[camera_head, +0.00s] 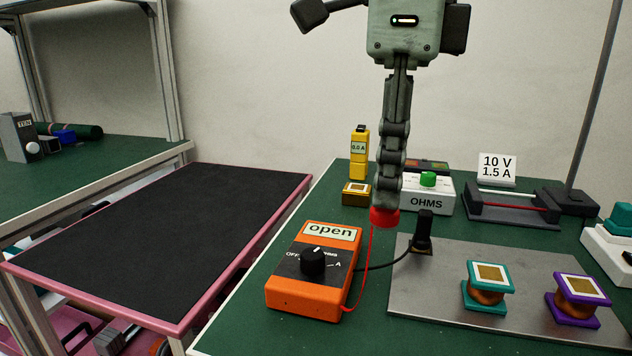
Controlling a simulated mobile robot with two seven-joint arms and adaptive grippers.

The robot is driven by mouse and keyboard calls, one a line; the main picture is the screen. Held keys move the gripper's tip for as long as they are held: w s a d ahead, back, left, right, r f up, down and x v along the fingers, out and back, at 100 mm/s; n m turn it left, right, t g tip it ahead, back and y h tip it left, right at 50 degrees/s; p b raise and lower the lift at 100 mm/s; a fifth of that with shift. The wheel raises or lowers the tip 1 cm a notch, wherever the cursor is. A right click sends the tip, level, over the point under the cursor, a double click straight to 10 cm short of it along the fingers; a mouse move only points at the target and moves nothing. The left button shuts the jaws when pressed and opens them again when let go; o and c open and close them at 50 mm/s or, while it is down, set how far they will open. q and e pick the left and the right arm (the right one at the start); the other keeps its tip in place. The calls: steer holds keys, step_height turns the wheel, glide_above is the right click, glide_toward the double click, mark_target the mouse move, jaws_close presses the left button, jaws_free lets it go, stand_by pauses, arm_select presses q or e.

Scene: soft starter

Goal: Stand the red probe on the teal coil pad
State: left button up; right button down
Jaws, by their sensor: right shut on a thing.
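My right gripper (387,194) comes down from the top centre and is shut on the red probe (384,217). Only the probe's red lower end shows below the fingers; the fingers hide the rest. The probe is above the bench, behind the orange meter, and a red wire runs from it down to the meter's right side. The teal coil (487,303) stands on the grey metal plate (440,296), to the right of and nearer than the gripper. Its top pad (491,274) is bare, a gold square with a white border. My left gripper is not in view.
The orange meter (306,295) reads "open". A black probe (423,237) stands on the plate's back left, wired to the meter. A purple coil (577,301) is right of the teal one. An OHMS box (427,201) and yellow tester (359,160) stand behind. A pink-edged cart (180,225) is left.

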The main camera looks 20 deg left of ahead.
mark_target(490, 273)
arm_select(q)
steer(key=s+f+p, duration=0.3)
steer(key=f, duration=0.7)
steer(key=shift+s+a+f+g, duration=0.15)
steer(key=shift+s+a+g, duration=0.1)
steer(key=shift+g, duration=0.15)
arm_select(e)
steer(key=w+d, duration=0.3)
steer(key=d, duration=0.3)
steer(key=w+d+r, duration=0.1)
steer(key=w+d, duration=0.2)
steer(key=d, duration=0.4)
steer(key=shift+w+d+r, duration=0.15)
steer(key=shift+w+d, duration=0.05)
steer(key=shift+w, duration=0.15)
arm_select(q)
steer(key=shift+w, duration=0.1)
